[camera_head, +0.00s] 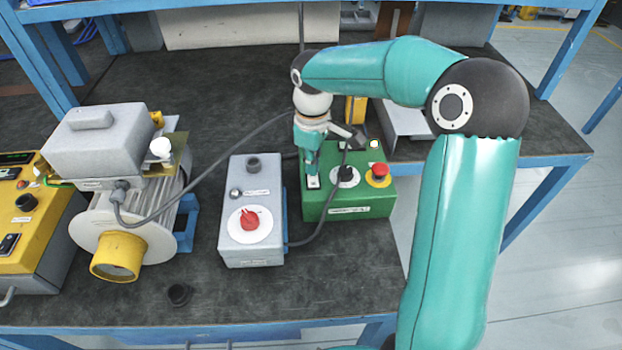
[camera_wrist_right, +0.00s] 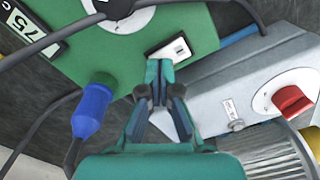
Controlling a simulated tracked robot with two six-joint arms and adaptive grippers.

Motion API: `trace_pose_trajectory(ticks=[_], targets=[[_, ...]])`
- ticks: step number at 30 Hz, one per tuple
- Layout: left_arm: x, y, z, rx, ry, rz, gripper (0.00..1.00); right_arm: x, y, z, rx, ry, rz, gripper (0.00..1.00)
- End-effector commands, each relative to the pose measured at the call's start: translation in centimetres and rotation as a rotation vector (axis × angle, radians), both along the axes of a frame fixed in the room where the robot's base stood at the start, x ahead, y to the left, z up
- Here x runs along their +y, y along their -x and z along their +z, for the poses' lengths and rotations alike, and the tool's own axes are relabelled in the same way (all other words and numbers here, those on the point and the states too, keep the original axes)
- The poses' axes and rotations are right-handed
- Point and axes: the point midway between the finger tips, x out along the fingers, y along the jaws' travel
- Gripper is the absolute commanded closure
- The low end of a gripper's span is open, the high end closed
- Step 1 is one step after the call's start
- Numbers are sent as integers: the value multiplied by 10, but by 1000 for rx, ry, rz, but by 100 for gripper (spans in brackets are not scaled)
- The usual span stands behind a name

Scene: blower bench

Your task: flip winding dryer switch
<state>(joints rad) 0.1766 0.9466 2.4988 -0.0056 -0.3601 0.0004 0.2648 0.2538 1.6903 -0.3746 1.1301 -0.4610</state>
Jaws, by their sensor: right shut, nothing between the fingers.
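A green control box (camera_head: 375,206) stands on the bench, carrying a small switch on a white plate (camera_head: 313,182), a black rotary knob (camera_head: 346,174) and a red mushroom button (camera_head: 379,170). My right gripper (camera_head: 311,168) is shut and empty, pointing down over the switch plate. In the right wrist view the shut fingertips (camera_wrist_right: 160,65) are at the near edge of the switch plate (camera_wrist_right: 172,48) on the green box (camera_wrist_right: 88,52). Contact, and the switch's position, cannot be told. A display reading 75 C (camera_wrist_right: 35,35) is at the box's far side. My left gripper is not in view.
A grey box with a red rotary knob (camera_head: 249,219) stands left of the green box. A blower (camera_head: 135,205) and a yellow box (camera_head: 40,230) are farther left. Black cables pass close to my right gripper.

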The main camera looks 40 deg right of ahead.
Motion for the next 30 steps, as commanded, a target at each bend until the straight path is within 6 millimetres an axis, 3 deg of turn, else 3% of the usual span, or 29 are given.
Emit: trace_pose_trajectory(ticks=[19,30], targets=[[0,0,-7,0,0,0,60,0,0,-10,1,0,0,100],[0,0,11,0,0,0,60,1,0,10,0,0,1,100]])
